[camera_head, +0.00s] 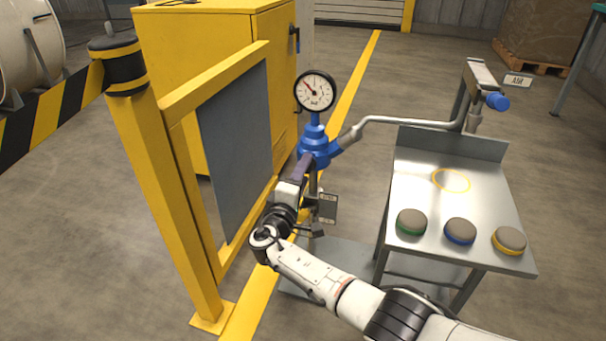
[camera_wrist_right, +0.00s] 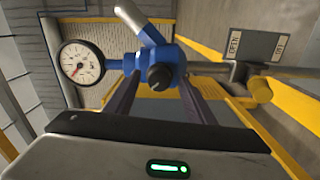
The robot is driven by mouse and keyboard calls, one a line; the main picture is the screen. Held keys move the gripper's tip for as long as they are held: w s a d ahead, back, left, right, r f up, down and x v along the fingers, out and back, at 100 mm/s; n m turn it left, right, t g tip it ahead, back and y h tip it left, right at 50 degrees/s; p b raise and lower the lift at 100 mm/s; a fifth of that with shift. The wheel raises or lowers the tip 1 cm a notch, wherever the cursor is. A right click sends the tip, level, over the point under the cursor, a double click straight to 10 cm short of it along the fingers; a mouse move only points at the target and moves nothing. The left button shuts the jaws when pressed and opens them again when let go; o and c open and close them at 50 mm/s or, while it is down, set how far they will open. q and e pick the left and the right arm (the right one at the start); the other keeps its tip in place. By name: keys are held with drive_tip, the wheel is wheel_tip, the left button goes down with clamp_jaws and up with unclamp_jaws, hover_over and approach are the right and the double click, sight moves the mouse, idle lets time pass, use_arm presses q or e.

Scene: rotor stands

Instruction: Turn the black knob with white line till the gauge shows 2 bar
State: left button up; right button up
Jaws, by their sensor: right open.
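The black knob (camera_wrist_right: 160,77) sits on the front of a blue regulator body (camera_wrist_right: 160,55) in the right wrist view; its white line is too small to make out. In the head view the blue body (camera_head: 314,146) stands on a post, and the knob is hidden by my gripper. The round white gauge (camera_head: 314,91) is above it, its needle pointing to the upper left; the numbers are too small to read. The gauge also shows in the wrist view (camera_wrist_right: 80,62). My right gripper (camera_head: 305,161) is open, its fingers either side of the knob; contact cannot be told. My left gripper is not in view.
A yellow guard frame (camera_head: 185,200) and yellow cabinet (camera_head: 205,60) stand left of the regulator. A metal pipe (camera_head: 410,121) runs right to a blue-ended lever (camera_head: 497,101). A steel table (camera_head: 430,180) holds three grey-topped pucks. A small sign plate (camera_head: 327,207) hangs below the regulator.

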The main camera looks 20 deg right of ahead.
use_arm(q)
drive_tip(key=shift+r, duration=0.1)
use_arm(e)
drive_tip(key=shift+s, duration=0.1)
use_arm(q)
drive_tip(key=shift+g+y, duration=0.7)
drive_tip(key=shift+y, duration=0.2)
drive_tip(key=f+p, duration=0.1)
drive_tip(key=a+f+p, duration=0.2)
drive_tip(key=p, duration=0.1)
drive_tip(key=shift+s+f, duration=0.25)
use_arm(e)
drive_tip(key=v, duration=1)
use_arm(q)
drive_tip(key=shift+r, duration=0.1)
use_arm(e)
drive_tip(key=shift+a, duration=0.1)
